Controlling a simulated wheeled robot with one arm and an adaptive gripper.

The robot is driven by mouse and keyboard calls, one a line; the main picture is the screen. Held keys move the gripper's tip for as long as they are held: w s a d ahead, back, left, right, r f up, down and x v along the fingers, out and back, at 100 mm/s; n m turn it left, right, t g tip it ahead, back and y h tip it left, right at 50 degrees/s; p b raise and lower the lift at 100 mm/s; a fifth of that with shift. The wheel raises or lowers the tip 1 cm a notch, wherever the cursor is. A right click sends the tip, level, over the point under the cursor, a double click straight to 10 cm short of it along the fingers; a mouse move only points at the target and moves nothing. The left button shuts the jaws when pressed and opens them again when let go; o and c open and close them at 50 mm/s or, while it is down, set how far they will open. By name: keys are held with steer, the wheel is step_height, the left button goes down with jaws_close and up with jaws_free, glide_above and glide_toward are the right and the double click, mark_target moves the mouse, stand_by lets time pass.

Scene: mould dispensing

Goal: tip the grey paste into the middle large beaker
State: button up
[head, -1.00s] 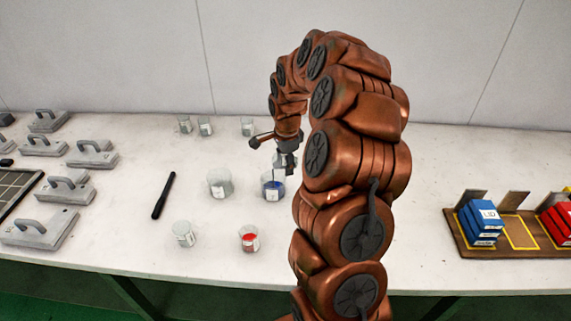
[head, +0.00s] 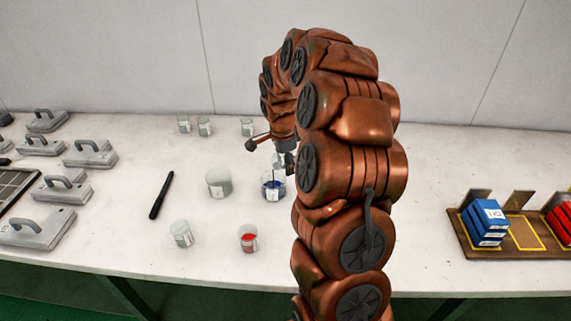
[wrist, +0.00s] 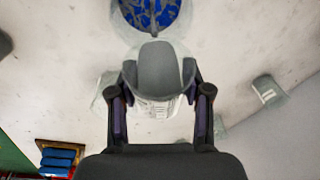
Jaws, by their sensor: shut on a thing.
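My gripper (head: 284,158) is shut on a small clear beaker (wrist: 155,106), partly hidden by my arm in the head view. The grey paste (wrist: 158,66) shows inside this held beaker in the wrist view. A large beaker with blue contents (head: 274,190) stands on the table just below my gripper. In the wrist view its blue surface (wrist: 172,14) has grey streaks across it, and its rim is close to the held beaker's mouth. Another large beaker (head: 219,184), with pale or clear walls, stands to its left. My arm hides the table to its right.
A small beaker (head: 181,234) and a red-filled one (head: 249,239) stand in front; several small beakers (head: 205,127) stand behind. A black rod (head: 161,195) and grey handled moulds (head: 62,188) lie left. A wooden tray (head: 486,250) with blue boxes (head: 486,220) stands right.

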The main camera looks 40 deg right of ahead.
steer(key=shift+f+h+b, duration=0.15)
steer(key=shift+h+b, duration=0.55)
steer(key=shift+b, duration=0.8)
steer(key=shift+w+a+r+g+h+b, duration=0.1)
steer(key=shift+a+r+g+h+b, duration=0.15)
steer(key=shift+h+b, duration=0.9)
steer(key=shift+s+a+r+g+h+b, duration=0.1)
steer(key=shift+r+g+h+b, duration=0.15)
steer(key=shift+b, duration=1.65)
steer(key=shift+w+a+r+g+h+b, duration=0.1)
steer(key=shift+a+r+g+h+b, duration=0.15)
steer(key=shift+h+b, duration=0.9)
stand_by(2.3)
